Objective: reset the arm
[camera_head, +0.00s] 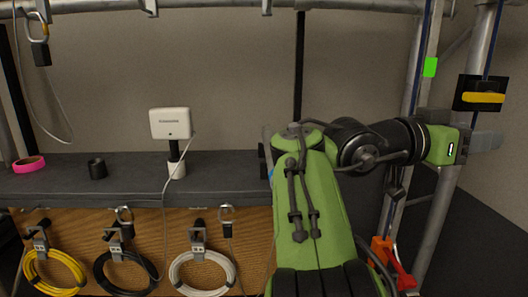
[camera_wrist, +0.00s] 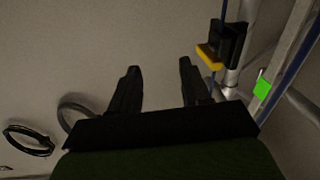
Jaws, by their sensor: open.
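My green and black arm (camera_head: 320,200) rises from the bottom of the head view and bends right at the elbow. My gripper (camera_head: 487,141) is at its right end, in front of the truss poles. In the wrist view my gripper (camera_wrist: 160,75) shows two dark fingers spread apart with nothing between them. Only bare wall shows behind that gap. The gripper is well right of the bench and its cables.
Upright metal poles (camera_head: 450,200) stand close by the gripper, with a black box with a yellow bar (camera_head: 483,97) just above it. A dark bench (camera_head: 225,180) holds a white device (camera_head: 170,123) and pink tape (camera_head: 29,164). Yellow (camera_head: 55,289), black and white cable coils hang below.

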